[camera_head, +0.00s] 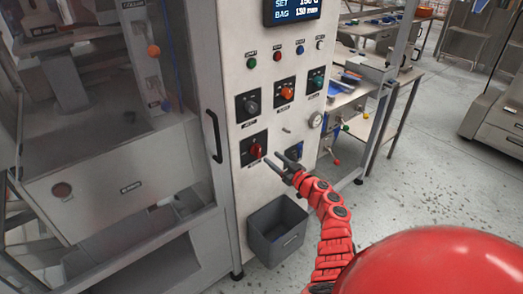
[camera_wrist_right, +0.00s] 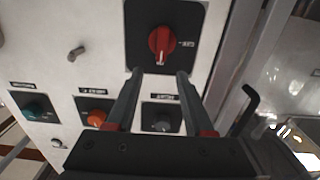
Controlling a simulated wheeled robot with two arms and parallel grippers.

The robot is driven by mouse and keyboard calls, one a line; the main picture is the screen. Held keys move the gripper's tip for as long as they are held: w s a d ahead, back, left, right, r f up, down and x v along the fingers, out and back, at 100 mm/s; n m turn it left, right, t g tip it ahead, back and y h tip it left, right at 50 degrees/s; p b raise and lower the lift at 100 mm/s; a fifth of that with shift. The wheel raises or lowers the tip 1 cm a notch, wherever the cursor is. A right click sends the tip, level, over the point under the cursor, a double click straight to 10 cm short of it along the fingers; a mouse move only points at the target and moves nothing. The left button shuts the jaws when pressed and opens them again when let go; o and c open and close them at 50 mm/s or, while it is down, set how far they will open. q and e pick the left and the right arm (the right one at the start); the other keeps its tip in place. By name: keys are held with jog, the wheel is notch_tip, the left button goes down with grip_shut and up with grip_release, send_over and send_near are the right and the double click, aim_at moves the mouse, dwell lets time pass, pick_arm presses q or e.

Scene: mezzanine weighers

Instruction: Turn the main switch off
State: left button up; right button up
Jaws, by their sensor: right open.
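The red rotary switch (camera_head: 255,150) on a black square plate sits low on the left of the pale control panel (camera_head: 235,85). It also shows in the right wrist view, as a red knob (camera_wrist_right: 162,43) just beyond my fingertips. My right gripper (camera_head: 276,162) is open in front of the panel, slightly right of and below this switch. In the right wrist view its two fingers (camera_wrist_right: 160,76) point at the knob with a gap between them, and nothing is held. I cannot read the label by the switch. My left gripper is not in view.
Above are a grey knob (camera_head: 251,105), an orange knob (camera_head: 287,93) and a teal knob (camera_head: 316,79). A black door handle (camera_head: 212,136) stands out left of the switch. A grey bin (camera_head: 276,231) hangs below. Open floor lies to the right.

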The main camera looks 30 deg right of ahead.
aim_at(260, 149)
jog(key=w, duration=0.2)
jog(key=w+b, duration=0.1)
jog(key=w, duration=0.3)
jog(key=shift+w+a+f+b, duration=0.1)
jog(key=shift+w+a+b, duration=0.15)
jog(key=shift+w+b, duration=0.1)
jog(key=shift+w+a, duration=0.1)
jog(key=shift+w, duration=0.2)
grip_shut()
